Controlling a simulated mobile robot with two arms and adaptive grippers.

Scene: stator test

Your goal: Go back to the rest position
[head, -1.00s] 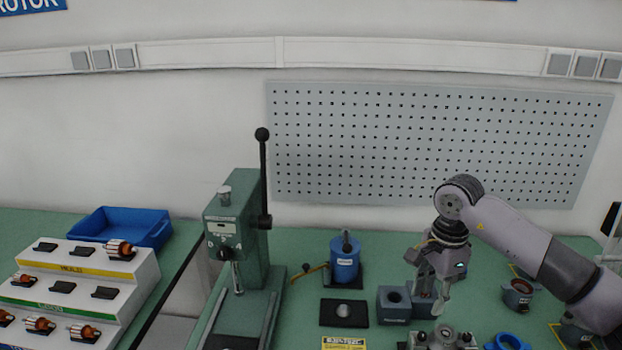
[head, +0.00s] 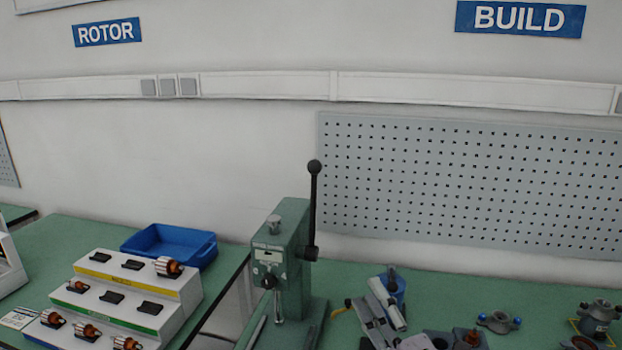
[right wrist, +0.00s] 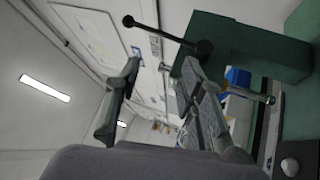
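My right gripper (head: 380,308) is low in the head view, just right of the green lever press (head: 285,260) and in front of a blue cylinder (head: 396,284) that it partly hides. In the right wrist view its two fingers stand apart with nothing between them, so the gripper (right wrist: 160,103) is open and empty. The press and its black-knobbed lever show close beyond the fingers there. The rest of the right arm is not clearly visible in the head view. My left gripper is in neither view.
A white stepped rack (head: 151,289) with several rotors stands on the left bench, before a blue bin (head: 172,246). Metal parts (head: 598,316) and a blue-tipped part (head: 498,322) lie on the right bench. A pegboard (head: 470,185) hangs behind. A gap separates the benches.

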